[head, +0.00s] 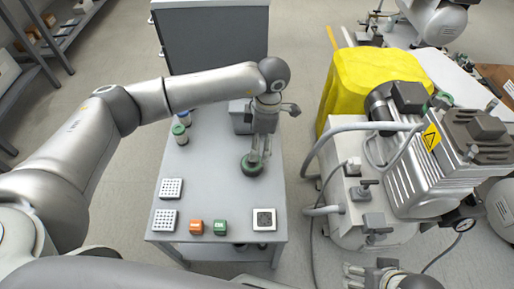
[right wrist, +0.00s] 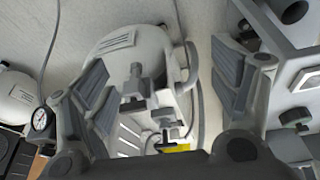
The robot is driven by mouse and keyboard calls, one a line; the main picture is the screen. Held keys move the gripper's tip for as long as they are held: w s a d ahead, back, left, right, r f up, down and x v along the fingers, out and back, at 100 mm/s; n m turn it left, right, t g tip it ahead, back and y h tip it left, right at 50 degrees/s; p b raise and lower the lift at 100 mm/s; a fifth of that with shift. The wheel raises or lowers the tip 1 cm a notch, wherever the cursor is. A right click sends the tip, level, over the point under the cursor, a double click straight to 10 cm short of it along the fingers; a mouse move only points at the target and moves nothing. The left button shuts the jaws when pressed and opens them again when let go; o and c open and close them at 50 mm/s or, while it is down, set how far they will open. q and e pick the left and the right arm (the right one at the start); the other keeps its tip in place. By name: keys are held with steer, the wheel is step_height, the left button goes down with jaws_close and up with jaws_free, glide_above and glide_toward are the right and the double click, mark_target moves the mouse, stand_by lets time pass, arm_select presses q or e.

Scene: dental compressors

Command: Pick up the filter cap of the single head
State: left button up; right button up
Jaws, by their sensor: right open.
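The white compressor (head: 385,190) stands right of the table, with ribbed heads, grey hoses and a dark cylindrical part (head: 378,102) at its upper left. I cannot tell whether this part is the filter cap. My right gripper (head: 350,276) is low in the head view, near the compressor's front. In the right wrist view its fingers (right wrist: 165,85) are spread and empty, with the compressor's tank (right wrist: 125,50) and valve fittings beyond. My left gripper (head: 258,156) points down at a round green-rimmed part (head: 251,168) on the table. Whether it grips this part is unclear.
A yellow cloth (head: 350,85) lies behind the compressor. A pressure gauge (head: 464,225) sits at right.

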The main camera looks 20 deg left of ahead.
mark_target(252, 163)
arm_select(q)
steer(key=f, duration=0.3)
steer(key=a+f+b, duration=0.1)
steer(key=f, duration=0.1)
steer(key=shift+f, duration=0.25)
steer(key=f, duration=0.2)
steer(key=a+f+b, duration=0.1)
steer(key=f, duration=0.1)
steer(key=shift+s+a+f, duration=0.1)
steer(key=shift+f, duration=0.35)
arm_select(e)
steer(key=w+a+r+t, duration=0.1)
steer(key=w+t, duration=0.1)
steer(key=w, duration=0.3)
steer(key=w+a+r+t+y, duration=0.1)
steer(key=w+a+r+t, duration=0.1)
steer(key=w, duration=0.3)
steer(key=shift+r+t, duration=0.3)
steer(key=shift+t, duration=0.4)
steer(key=shift+w+a, duration=0.1)
arm_select(q)
steer(key=c, duration=1)
